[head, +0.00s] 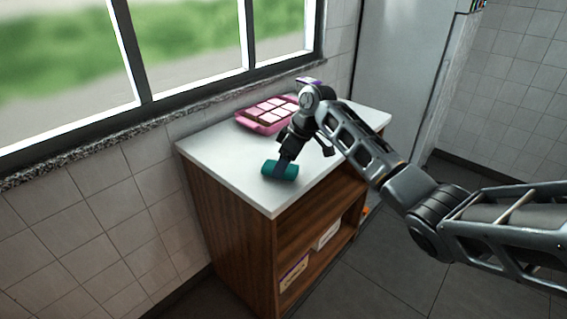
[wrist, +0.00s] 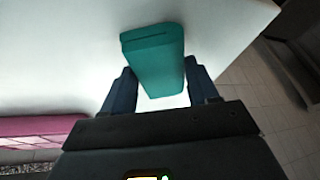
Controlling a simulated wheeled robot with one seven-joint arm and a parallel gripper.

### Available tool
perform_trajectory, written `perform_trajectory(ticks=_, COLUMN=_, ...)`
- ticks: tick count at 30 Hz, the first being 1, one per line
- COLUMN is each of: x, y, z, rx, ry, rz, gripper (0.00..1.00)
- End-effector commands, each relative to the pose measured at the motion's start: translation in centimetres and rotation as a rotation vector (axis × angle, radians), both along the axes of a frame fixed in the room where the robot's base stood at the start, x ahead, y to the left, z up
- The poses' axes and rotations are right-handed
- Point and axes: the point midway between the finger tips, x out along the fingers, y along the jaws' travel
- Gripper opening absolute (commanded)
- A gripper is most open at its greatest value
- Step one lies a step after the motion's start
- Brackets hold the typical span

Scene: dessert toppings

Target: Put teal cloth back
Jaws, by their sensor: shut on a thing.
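The teal cloth (head: 291,171) is a small, thick folded or rolled block at the near left part of the white counter top. It also shows in the wrist view (wrist: 154,55), reaching from between the fingers toward the top of the picture. My gripper (head: 281,168) is over the cloth and shut on it, with the fingers pointing down. In the wrist view the two dark fingers of my gripper (wrist: 161,90) stand on either side of the cloth. I cannot tell whether the cloth touches the counter or is just above it.
A pink tray (head: 248,125) with several light pink squares sits at the back of the counter (head: 220,150), by the window. A small box (head: 308,82) stands behind my wrist. Boxes (head: 294,273) lie on the wooden cabinet's open shelves below. The counter's front left is clear.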

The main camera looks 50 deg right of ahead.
Motion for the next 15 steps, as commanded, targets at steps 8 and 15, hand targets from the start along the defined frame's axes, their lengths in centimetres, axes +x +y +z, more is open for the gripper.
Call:
perform_trajectory(ticks=8, x=0.02, y=-0.05, z=-0.27, rx=0.000, ry=-0.002, rz=-0.001, gripper=0.26)
perform_trajectory(ticks=15, x=0.02, y=-0.05, z=-0.41, rx=0.000, ry=-0.001, rz=0.000, gripper=0.71)
